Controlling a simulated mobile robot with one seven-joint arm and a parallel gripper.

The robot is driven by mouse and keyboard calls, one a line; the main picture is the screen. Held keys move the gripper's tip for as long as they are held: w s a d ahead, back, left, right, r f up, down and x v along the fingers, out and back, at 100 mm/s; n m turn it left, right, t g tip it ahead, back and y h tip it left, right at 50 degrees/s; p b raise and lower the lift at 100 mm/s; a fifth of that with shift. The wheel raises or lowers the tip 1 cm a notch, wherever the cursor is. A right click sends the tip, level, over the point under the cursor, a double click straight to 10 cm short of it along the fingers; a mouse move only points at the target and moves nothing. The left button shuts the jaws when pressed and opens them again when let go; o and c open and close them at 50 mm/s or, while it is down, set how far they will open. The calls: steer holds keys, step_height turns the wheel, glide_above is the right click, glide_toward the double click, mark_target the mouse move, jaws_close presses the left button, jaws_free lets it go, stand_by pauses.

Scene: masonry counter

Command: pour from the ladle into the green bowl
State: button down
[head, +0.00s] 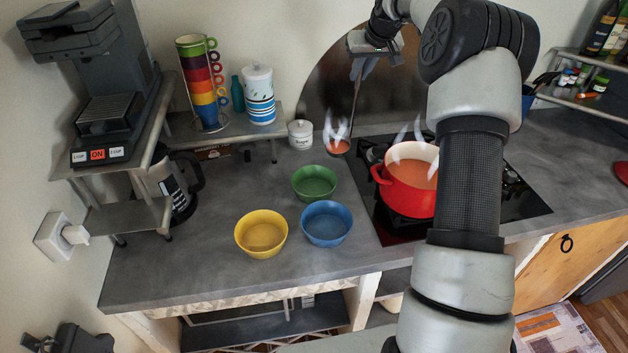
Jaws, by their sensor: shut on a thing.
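My gripper (364,66) is shut on the handle of the ladle (353,108), high above the counter at the top of the head view. The ladle hangs down, its bowl (338,147) holding steaming orange-red liquid. The ladle's bowl appears in the picture between the green bowl and the red pot, above and right of the green bowl. The green bowl (315,194) stands upright on the counter and looks empty. The red pot (408,198) on the cooktop holds steaming orange soup, and my arm hides part of its right side.
A yellow bowl (261,246) and a blue bowl (327,236) stand close in front of the green bowl. A white lidded jar (301,134) stands behind it. A shelf with stacked mugs (202,80) and a canister (259,95) is at the left. The front-left counter (165,275) is clear.

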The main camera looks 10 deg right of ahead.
steer(key=shift+s+a+r, duration=0.1)
steer(key=shift+s+a, duration=0.15)
steer(key=shift+s, duration=0.1)
steer(key=shift+a, duration=0.1)
steer(key=shift+s+a+r+t+h, duration=0.25)
steer(key=shift+s+a+t+h, duration=0.05)
steer(key=shift+s+a, duration=0.3)
steer(key=shift+s+a, duration=0.3)
steer(key=shift+s+a, duration=0.1)
steer(key=shift+s+a+r, duration=0.1)
steer(key=shift+s+a, duration=0.1)
steer(key=shift+a, duration=0.05)
steer(key=shift+s+a+t+h, duration=0.3)
steer(key=shift+s+a, duration=0.2)
steer(key=shift+a, duration=0.05)
